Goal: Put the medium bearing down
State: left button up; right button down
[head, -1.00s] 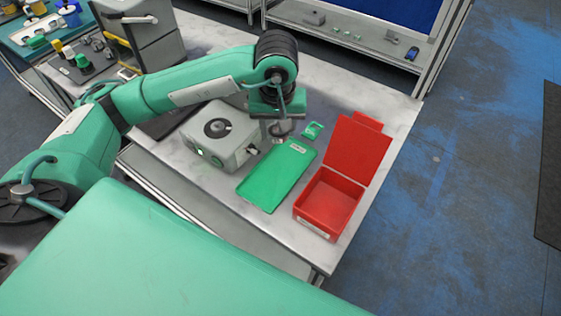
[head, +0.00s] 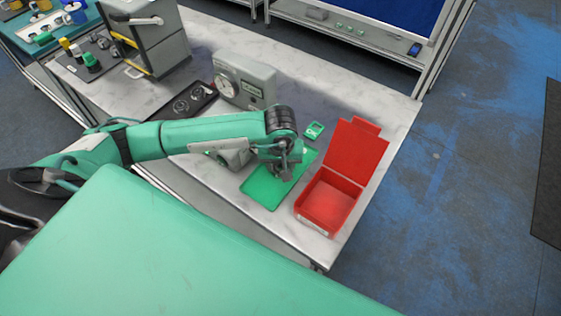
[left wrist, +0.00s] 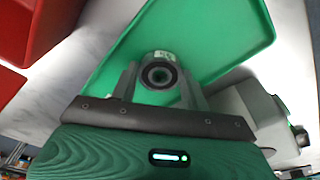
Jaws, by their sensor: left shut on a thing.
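My left gripper (head: 284,174) points down over the green tray (head: 262,192) on the table. In the left wrist view its two grey fingers (left wrist: 160,88) are shut on the bearing (left wrist: 158,74), a dark ring with a bright inner rim. The green tray fills the background behind the bearing (left wrist: 215,35). I cannot tell whether the bearing touches the tray. In the head view the bearing is too small and covered by the gripper to make out. My right gripper is not in view.
An open red bin (head: 328,200) stands just right of the tray. A small green item (head: 314,130) lies behind it. A grey box (head: 232,158) sits left of the tray, partly behind my arm. A dial device (head: 243,82) and a black tray (head: 190,103) are farther back.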

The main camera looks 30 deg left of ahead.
pick_arm(q)
jog(key=shift+f, duration=0.1)
jog(key=o, duration=1.2)
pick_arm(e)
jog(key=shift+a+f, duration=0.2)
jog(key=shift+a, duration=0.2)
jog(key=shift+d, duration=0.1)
